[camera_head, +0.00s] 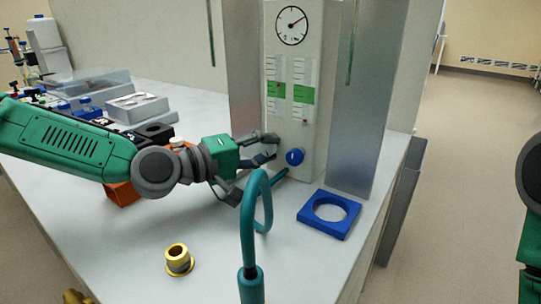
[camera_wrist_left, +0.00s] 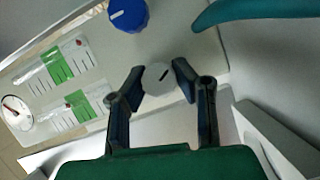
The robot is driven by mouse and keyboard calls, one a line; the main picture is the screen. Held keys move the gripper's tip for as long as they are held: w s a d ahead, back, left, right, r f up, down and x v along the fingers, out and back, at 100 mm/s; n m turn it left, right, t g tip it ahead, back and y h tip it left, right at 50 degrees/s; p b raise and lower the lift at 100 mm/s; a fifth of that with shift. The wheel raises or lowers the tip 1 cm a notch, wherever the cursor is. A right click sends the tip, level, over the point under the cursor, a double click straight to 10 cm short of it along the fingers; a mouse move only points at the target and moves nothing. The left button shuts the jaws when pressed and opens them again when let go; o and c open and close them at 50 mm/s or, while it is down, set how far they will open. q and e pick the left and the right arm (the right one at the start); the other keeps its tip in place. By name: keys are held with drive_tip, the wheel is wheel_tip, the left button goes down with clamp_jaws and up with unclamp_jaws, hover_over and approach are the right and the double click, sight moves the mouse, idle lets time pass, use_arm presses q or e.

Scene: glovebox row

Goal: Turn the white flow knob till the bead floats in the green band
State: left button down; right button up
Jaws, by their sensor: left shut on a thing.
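In the head view the left gripper (camera_head: 268,150) reaches the panel's lower front and hides most of that knob. Two flow tubes with green bands show above: the left band (camera_head: 275,90) and the right band (camera_head: 303,94). A small red bead (camera_head: 305,121) is low in the right tube, below its band. My right gripper is out of view.
A blue knob (camera_head: 295,156) is just right of the gripped one. A teal hose (camera_head: 249,220) loops in front. A blue ring block (camera_head: 329,213) and a brass fitting (camera_head: 179,259) lie on the bench. A dial gauge (camera_head: 292,25) tops the panel.

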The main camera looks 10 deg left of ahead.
use_arm(q)
drive_tip(key=shift+w+a+f, duration=0.1)
drive_tip(key=shift+a, duration=0.15)
drive_tip(key=c, duration=1.3)
unclamp_jaws()
drive_tip(key=shift+o, duration=0.2)
drive_tip(key=shift+a, duration=0.4)
drive_tip(key=v, duration=1.1)
drive_tip(key=shift+a+f, duration=0.2)
drive_tip(key=shift+a, duration=0.25)
drive_tip(key=shift+s, duration=0.3)
drive_tip(key=shift+s+d, duration=0.1)
drive_tip(key=shift+d, duration=0.15)
drive_tip(key=shift+a, duration=0.2)
